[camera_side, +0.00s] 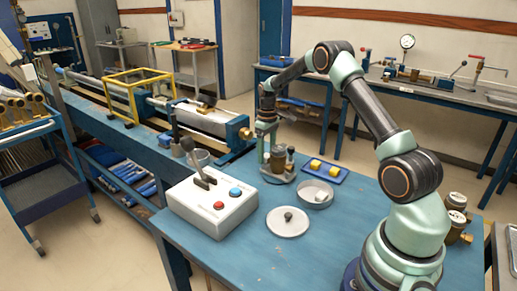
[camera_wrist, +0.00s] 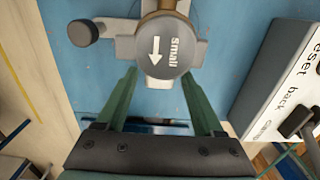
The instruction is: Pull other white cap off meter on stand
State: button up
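The meter (camera_side: 277,159) sits upright on a grey stand (camera_side: 279,177) on the blue table. In the wrist view the meter's round grey top (camera_wrist: 158,48) shows the word "small" and a white arrow, with brown metal behind it. My gripper (camera_wrist: 159,75) is open and empty, its green fingertips apart at the near edge of that top. In the side view my gripper (camera_side: 267,128) points down at the meter. A small white piece (camera_side: 320,196), perhaps a cap, lies in a round grey dish (camera_side: 316,204).
A white control box (camera_side: 210,208) with a lever and buttons stands left of the stand. A blue tray (camera_side: 338,178) with yellow pieces lies behind the dish. A white disc (camera_side: 287,224) with a knob lies in front. Brass meters (camera_side: 456,203) stand at the right.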

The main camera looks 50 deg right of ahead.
jog(key=c, duration=0.7)
jog(key=shift+r, duration=0.85)
jog(key=shift+r, duration=0.35)
jog(key=shift+r, duration=0.7)
jog(key=shift+r, duration=2.15)
